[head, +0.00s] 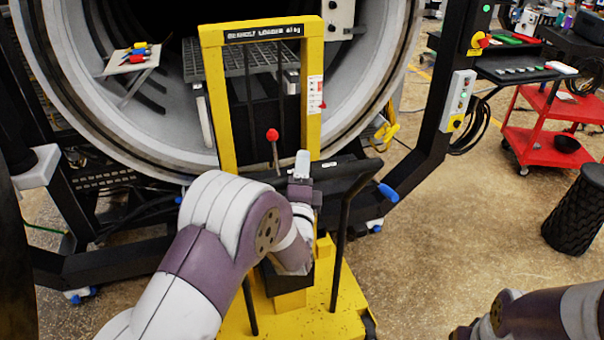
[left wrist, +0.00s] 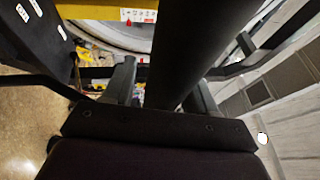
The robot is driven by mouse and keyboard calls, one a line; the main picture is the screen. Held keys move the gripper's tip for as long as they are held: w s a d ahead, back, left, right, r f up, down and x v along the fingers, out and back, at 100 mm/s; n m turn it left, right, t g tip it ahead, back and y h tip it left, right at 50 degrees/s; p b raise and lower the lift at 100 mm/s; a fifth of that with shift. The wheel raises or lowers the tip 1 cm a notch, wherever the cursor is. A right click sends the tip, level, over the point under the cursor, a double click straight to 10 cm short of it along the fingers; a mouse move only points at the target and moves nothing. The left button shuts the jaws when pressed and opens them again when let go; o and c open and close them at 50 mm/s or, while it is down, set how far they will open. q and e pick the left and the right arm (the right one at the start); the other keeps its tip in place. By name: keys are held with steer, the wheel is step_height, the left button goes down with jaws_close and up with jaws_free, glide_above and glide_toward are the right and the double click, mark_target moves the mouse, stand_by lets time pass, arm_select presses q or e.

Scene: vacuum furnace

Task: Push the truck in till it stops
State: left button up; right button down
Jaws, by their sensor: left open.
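The yellow loader truck (head: 228,110) stands in front of the round furnace opening (head: 365,95), its upright frame close to the mouth. A dark grid rack (head: 245,60) shows behind the frame, within the opening. The truck's black push handle (head: 346,180) runs across its near side. My left gripper (head: 301,165) is at this handle. In the left wrist view a thick black bar (left wrist: 205,45) passes between the parted fingers (left wrist: 160,88); I cannot tell whether they touch it. My left arm hides part of the truck's base. My right gripper is out of view; only its arm shows lower right.
A lever with a red knob (head: 272,135) stands at the truck's middle. A black post with a control box (head: 459,98) is to the right. A red cart (head: 545,140) and a black ribbed bin (head: 577,212) stand farther right. The floor between is clear.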

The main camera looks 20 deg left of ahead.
arm_select(q)
steer(key=b+v, duration=0.1)
steer(key=v, duration=1.1)
steer(key=shift+s, duration=0.25)
steer(key=shift+f, duration=0.15)
steer(key=s+d+f+n+g+h+p, duration=0.4)
steer(key=s+f+n+g, duration=0.3)
steer(key=f+n+g, duration=0.4)
steer(key=s+a+r+n+g+p, duration=0.4)
steer(key=s+a+r+n+g, duration=0.1)
steer(key=s+a+r+g, duration=0.1)
steer(key=shift+s+r+g, duration=0.6)
steer(key=shift+s+r, duration=0.75)
steer(key=shift+s, duration=0.25)
